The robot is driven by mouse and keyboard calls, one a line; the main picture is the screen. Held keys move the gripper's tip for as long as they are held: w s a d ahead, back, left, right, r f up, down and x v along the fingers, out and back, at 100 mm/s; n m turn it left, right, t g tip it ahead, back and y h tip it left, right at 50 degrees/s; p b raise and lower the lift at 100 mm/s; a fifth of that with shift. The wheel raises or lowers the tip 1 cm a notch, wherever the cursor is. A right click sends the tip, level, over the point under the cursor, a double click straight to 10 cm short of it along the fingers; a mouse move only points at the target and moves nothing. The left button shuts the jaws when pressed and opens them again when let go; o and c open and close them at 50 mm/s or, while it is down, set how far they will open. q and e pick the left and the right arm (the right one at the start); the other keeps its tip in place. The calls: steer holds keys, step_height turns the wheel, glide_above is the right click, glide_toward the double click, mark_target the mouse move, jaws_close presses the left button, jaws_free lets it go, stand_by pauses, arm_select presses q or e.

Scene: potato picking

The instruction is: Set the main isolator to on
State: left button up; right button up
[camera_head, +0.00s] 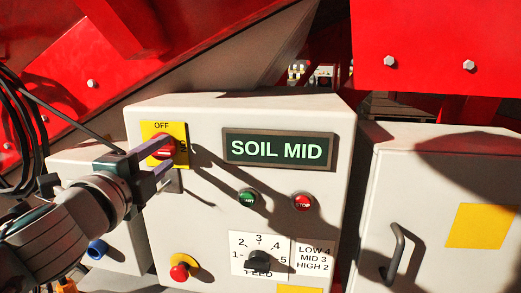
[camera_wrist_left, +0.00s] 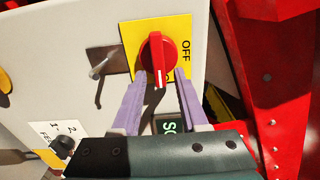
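The main isolator is a red rotary handle (camera_head: 163,150) on a yellow plate (camera_head: 150,128), at the upper left of the grey control panel. In the left wrist view the red handle (camera_wrist_left: 157,55) points down, away from the OFF mark (camera_wrist_left: 186,51) and toward the side where ON is printed. The handle's tip partly covers the ON lettering. My left gripper (camera_head: 165,162) is in front of the plate. In the left wrist view its two purple fingers (camera_wrist_left: 159,82) are apart on either side of the handle's tip, with gaps visible. My right gripper is not in view.
The panel carries a SOIL MID display (camera_head: 278,149), a green start button (camera_head: 247,198), a red STOP button (camera_head: 302,202), a FEED dial (camera_head: 259,260) and a red emergency knob (camera_head: 180,272). A grey cabinet (camera_head: 420,180) stands right.

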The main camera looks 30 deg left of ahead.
arm_select(q)
steer(key=v, duration=1)
steer(key=shift+b, duration=0.4)
